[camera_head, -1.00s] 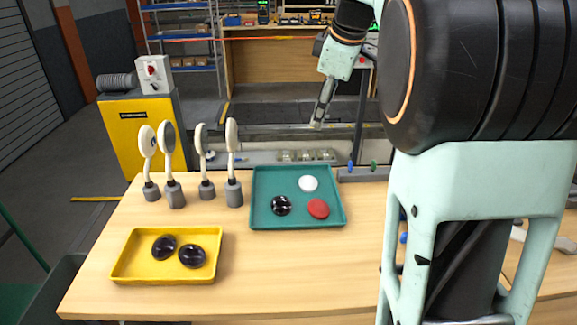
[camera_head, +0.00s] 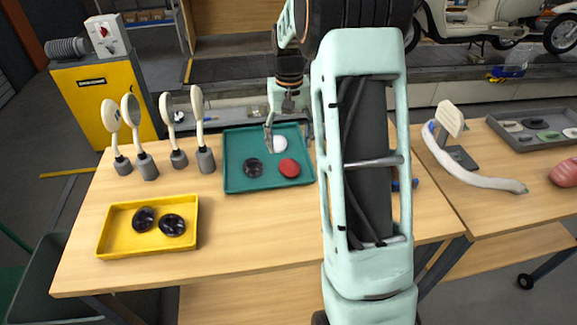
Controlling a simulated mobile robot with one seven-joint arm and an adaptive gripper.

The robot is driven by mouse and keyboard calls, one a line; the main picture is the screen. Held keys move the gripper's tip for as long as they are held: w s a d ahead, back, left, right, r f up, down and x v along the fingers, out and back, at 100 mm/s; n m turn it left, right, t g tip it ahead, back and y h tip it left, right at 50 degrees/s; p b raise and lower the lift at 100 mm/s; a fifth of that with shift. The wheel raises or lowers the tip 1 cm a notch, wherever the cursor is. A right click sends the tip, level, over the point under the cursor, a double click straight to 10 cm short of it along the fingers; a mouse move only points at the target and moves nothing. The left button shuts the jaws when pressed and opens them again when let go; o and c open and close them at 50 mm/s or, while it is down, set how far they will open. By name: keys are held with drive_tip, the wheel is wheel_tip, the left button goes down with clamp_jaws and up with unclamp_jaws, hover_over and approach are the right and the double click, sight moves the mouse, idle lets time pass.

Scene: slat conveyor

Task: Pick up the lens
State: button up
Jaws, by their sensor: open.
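The teal tray (camera_head: 232,182) on the wooden table holds three round discs: a glossy black one (camera_head: 253,168), a red one (camera_head: 289,168) and a white one (camera_head: 278,144). The yellow tray (camera_head: 115,246) at the front left holds two dark, lens-like discs (camera_head: 143,219) and (camera_head: 172,225). I cannot tell for certain which disc is the lens. My gripper (camera_head: 288,138) points down over the back right of the teal tray, its fingers apart on either side of the white disc in the picture. It looks empty. Its height above the tray is unclear.
Several white round-headed pieces on grey bases (camera_head: 205,160) stand left of the teal tray. A yellow cabinet (camera_head: 95,97) stands behind. A grey tray (camera_head: 540,128) and a white curved object (camera_head: 470,172) are on the right. The front middle of the table is clear.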

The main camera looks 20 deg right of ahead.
sight(289, 164)
wheel_tip(289, 164, down, 7)
drive_tip(key=shift+s+f+p, duration=0.1)
drive_tip(key=shift+f+p, duration=0.1)
drive_tip(key=shift+p, duration=0.2)
drive_tip(key=shift+c, duration=0.6)
drive_tip(key=c, duration=1.1)
